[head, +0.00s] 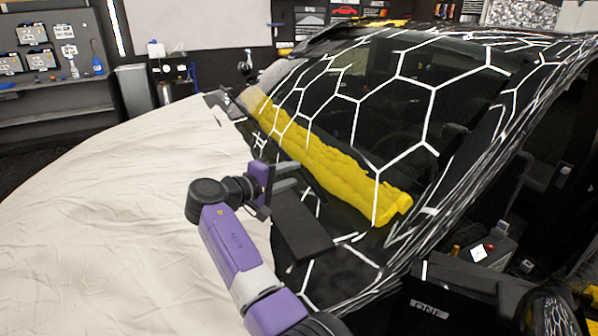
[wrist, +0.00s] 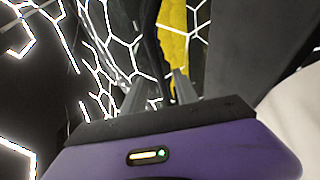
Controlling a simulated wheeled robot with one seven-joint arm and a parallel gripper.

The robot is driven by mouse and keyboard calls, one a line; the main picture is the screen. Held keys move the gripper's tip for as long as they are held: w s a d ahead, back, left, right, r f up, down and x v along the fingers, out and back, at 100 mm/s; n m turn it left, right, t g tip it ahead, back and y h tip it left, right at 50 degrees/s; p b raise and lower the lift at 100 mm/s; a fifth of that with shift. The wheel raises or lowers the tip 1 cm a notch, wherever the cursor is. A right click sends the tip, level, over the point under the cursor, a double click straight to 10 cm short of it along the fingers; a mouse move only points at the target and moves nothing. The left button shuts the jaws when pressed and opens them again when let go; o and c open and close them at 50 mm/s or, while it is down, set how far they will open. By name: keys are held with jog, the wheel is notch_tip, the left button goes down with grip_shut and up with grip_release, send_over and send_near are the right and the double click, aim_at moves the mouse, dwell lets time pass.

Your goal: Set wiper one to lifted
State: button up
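My gripper (head: 286,178) is at the base of the windshield (head: 395,105), near the edge of the covered hood. Its two grey fingers are apart, and they also show apart in the wrist view (wrist: 160,82). I see nothing clearly held between them. A dark strip (wrist: 151,42) lies just beyond the fingertips in the wrist view; it may be wiper one, but I cannot tell. In the head view the wipers are hard to pick out against the black, hex-patterned car, so whether wiper one lies on the glass or stands off is unclear.
A rolled yellow towel (head: 335,168) lies along the lower windshield. A pale cover (head: 120,210) is spread over the hood. A dark flat panel (head: 301,226) is close beside my gripper. The open cabin side with a ONE-marked black box (head: 430,308) is at the right.

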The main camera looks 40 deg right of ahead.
aim_at(298, 172)
jog(key=shift+x, duration=2.1)
jog(key=shift+c, duration=0.5)
grip_shut()
